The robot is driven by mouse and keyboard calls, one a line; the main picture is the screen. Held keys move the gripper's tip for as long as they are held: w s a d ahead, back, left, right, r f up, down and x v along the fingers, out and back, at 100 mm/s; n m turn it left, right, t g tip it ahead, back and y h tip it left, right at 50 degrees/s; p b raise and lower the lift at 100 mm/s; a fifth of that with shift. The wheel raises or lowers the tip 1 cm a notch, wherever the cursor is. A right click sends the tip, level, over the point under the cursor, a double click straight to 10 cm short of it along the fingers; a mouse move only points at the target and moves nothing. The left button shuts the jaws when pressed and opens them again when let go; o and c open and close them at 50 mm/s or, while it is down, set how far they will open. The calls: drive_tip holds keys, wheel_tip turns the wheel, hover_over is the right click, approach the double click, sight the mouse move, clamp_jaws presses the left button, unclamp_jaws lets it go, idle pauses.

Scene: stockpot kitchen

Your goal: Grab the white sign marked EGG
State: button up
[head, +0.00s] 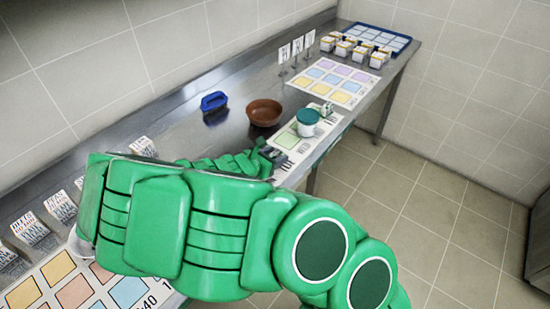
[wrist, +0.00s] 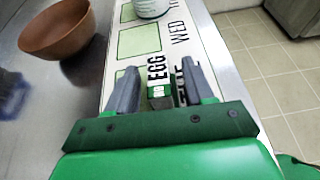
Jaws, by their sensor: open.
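The lettering EGG (wrist: 157,68) shows in black on white in the wrist view, turned sideways between my fingertips. I cannot tell the edges of its sign from the white strip behind it. A small green block (wrist: 160,98) is just below the lettering, between the fingers. My gripper (wrist: 159,72) is open, its two grey fingers on either side of the lettering; I see no clear contact. In the head view my gripper (head: 273,156) is low over the near end of the white strip, and my green arm hides much of the counter.
The white strip (wrist: 185,70) has green squares and day names. A brown bowl (head: 264,112), a white tub with a teal lid (head: 307,121) and a blue object (head: 214,101) stand nearby. Small white signs (head: 284,53) and a blue tray (head: 400,42) are farther back. The counter edge is close on the right.

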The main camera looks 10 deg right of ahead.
clamp_jaws()
drive_tip(key=shift+r, duration=0.1)
idle(0.3)
